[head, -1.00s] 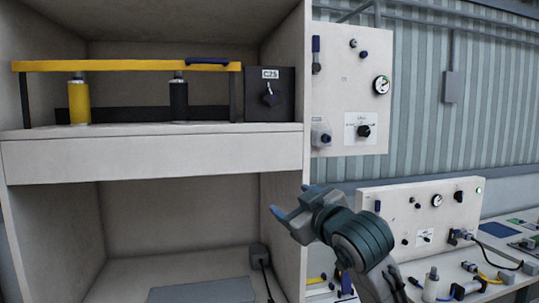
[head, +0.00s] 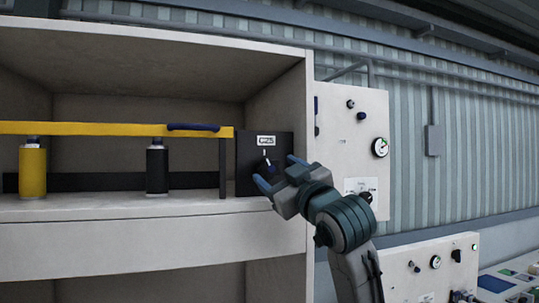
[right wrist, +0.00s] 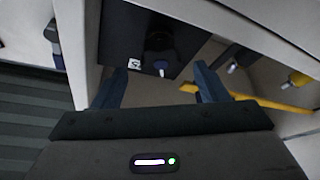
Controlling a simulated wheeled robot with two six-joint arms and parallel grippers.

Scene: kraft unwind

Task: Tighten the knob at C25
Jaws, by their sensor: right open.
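The black box labelled C25 (head: 245,180) stands at the right end of the upper shelf. Its dark knob (head: 265,166) is on the front face under the white label, with a small white mark above it. My right gripper (head: 278,172) is open just in front of the box, its blue fingertips near the knob and partly covering the box's lower right. In the right wrist view the knob (right wrist: 161,48) lies beyond and between the two open fingers (right wrist: 160,74), apart from them. Nothing is between the fingers. My left gripper is not in view.
A yellow bar (head: 100,129) with a blue handle (head: 193,127) runs along the shelf left of the box. A yellow bottle (head: 33,170) and a black bottle (head: 157,169) stand under it. The cabinet's right side wall (head: 302,110) is close to my arm.

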